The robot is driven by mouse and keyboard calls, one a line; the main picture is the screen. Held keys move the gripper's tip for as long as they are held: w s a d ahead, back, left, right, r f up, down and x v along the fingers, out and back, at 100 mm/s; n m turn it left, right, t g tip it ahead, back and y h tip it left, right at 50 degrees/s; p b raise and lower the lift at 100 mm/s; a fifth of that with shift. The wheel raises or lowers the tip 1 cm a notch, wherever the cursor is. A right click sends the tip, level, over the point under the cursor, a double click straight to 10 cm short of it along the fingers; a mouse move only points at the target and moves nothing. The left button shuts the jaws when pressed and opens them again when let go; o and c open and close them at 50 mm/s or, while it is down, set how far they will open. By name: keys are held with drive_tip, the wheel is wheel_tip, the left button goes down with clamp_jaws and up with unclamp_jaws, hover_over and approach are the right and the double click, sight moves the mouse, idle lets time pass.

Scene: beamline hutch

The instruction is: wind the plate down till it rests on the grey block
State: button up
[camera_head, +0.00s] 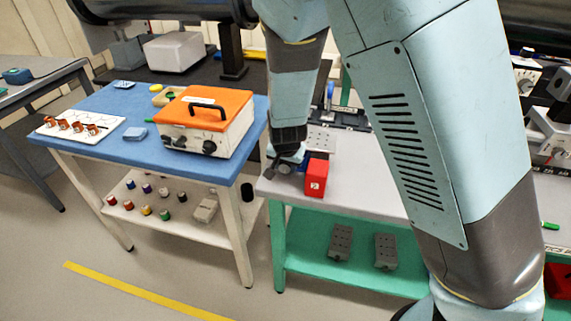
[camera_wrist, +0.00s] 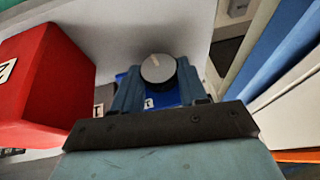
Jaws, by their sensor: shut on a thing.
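My gripper (camera_head: 284,165) reaches down over the left end of the light grey bench top. In the wrist view my gripper (camera_wrist: 158,85) has its two fingers shut on a round knob (camera_wrist: 158,67) with a pale grey face and a dark rim. A blue body (camera_wrist: 165,99) with a small white label shows behind the knob, between the fingers. A small part of the blue body (camera_head: 304,163) shows beside my gripper in the head view. I cannot make out the plate or the grey block for certain; the gripper and arm cover much of that spot.
A red block (camera_head: 316,178) stands close right of my gripper; in the wrist view the red block (camera_wrist: 45,85) is at left. A blue-topped table (camera_head: 95,150) with an orange-lidded box (camera_head: 205,120) adjoins at left. Grey pieces (camera_head: 340,242) lie on the green lower shelf (camera_head: 310,255).

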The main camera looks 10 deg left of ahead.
drive_tip(key=shift+c, duration=0.7)
drive_tip(key=shift+a+h, duration=0.2)
drive_tip(key=shift+h, duration=0.7)
drive_tip(key=shift+w+a+n+h, duration=0.15)
drive_tip(key=shift+n+h, duration=0.45)
drive_tip(key=shift+h, duration=1.1)
drive_tip(key=shift+a+h, duration=0.1)
drive_tip(key=shift+h, duration=0.2)
drive_tip(key=o, duration=1.1)
drive_tip(key=shift+f, duration=0.1)
drive_tip(key=shift+c, duration=0.2)
